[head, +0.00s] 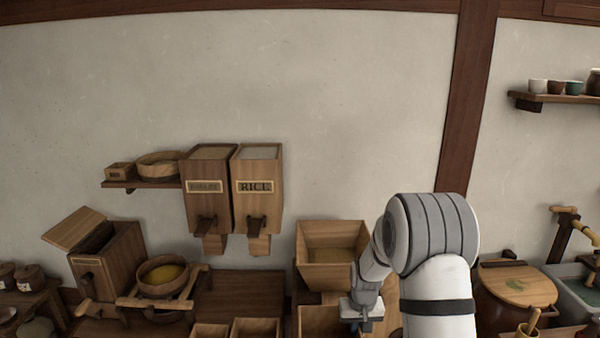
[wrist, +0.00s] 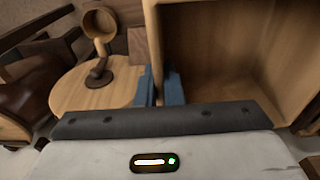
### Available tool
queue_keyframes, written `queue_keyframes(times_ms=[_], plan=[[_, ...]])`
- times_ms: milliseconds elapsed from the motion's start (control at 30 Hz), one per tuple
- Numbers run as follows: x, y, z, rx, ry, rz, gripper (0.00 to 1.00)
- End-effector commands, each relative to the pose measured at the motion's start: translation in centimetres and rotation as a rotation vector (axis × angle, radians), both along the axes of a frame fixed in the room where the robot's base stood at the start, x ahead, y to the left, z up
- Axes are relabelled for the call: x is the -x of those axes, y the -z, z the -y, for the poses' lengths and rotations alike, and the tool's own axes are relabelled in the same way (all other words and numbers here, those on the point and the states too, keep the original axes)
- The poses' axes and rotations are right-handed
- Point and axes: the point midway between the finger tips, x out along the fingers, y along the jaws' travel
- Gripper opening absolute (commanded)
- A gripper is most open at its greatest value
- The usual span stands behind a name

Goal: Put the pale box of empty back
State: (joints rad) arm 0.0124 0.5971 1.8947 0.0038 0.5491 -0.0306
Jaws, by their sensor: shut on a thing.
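My gripper (head: 361,305) is low in the head view, right of the middle, partly covered by my own arm. In the wrist view, my gripper (wrist: 160,88) is shut on the wall of a pale, open wooden box (wrist: 225,45), one finger on each side of it. The inside of this box that shows looks bare. In the head view, a pale box (head: 318,322) sits just left of my gripper, cut off by the lower edge. It appears to be the held one. I cannot tell whether it rests on anything.
A larger open box (head: 333,243) with tan contents stands just behind. The RICE bin (head: 257,190) and another bin (head: 207,190) hang on the wall. Two small boxes (head: 255,328) are at the lower edge. A lidded tub (head: 512,285) stands right. A round wooden top (wrist: 95,88) shows in the wrist view.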

Motion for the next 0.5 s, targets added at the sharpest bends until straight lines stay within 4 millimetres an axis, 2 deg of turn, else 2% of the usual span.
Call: queue_keyframes(times_ms=[33, 100, 300, 500], plan=[[1.5, 0.8, -0.2, 0.000, 0.002, -0.003, 0.00], [3.2, 1.8, -0.4, 0.000, 0.005, -0.002, 0.00], [7.8, 3.9, -1.0, -0.001, 0.013, -0.002, 0.00], [7.3, 7.5, -0.9, -0.001, 0.014, 0.002, 0.00]])
